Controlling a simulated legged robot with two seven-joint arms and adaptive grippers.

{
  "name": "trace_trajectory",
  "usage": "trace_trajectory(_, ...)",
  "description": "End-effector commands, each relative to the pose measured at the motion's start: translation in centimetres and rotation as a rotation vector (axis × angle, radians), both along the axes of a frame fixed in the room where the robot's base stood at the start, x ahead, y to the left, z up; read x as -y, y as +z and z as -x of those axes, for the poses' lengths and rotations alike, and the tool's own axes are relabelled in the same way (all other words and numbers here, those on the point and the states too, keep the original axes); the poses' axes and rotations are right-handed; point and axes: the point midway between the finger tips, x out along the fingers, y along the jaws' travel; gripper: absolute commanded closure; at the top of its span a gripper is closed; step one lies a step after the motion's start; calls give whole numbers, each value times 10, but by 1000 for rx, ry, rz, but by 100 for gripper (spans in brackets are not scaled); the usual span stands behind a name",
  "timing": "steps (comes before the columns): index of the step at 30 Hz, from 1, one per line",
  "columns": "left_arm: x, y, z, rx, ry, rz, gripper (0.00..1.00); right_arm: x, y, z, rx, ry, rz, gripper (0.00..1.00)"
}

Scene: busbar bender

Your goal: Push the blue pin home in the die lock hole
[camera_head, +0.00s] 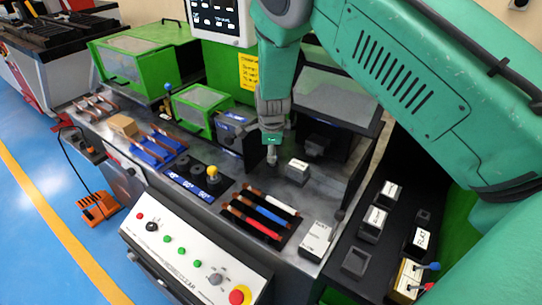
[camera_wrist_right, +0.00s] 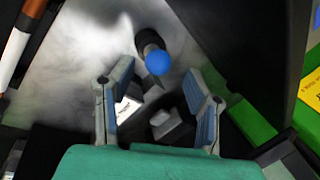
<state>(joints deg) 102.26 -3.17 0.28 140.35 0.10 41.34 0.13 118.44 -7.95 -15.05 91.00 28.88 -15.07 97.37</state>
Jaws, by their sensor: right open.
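In the right wrist view, the blue pin shows as a round blue head (camera_wrist_right: 157,61) on a dark cylindrical part (camera_wrist_right: 148,40) above a shiny metal surface. How deep the pin sits and the die lock hole are hidden. My right gripper (camera_wrist_right: 157,80) is open and empty, its two fingers left and right of the view's middle. The blue head lies between and just past the fingertips, and touches neither finger. In the head view my right gripper (camera_head: 272,158) points down over the metal bench top, and the pin there is hidden or too small to tell. My left gripper is not in view.
A small grey block (camera_head: 297,170) stands close right of the gripper. A black tray with coloured bars (camera_head: 260,215), a yellow knob (camera_head: 213,171) and a control panel (camera_head: 190,250) are nearer. Dark and green machine housings (camera_head: 205,105) stand behind. A tool tray (camera_head: 385,235) is at right.

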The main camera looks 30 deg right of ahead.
Motion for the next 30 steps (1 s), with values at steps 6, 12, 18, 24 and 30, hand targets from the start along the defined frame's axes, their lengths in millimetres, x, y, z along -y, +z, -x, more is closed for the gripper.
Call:
trace_trajectory(6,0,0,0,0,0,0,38,-7,45,11,2,1,2,56)
trace_trajectory(12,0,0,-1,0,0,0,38,-11,65,16,-1,1,1,56)
trace_trajectory(18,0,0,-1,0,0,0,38,-12,69,18,-2,-1,1,56)
trace_trajectory(24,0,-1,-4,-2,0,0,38,-12,69,18,-1,0,0,56)
trace_trajectory(30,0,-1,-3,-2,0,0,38,-12,69,18,-1,0,0,56)
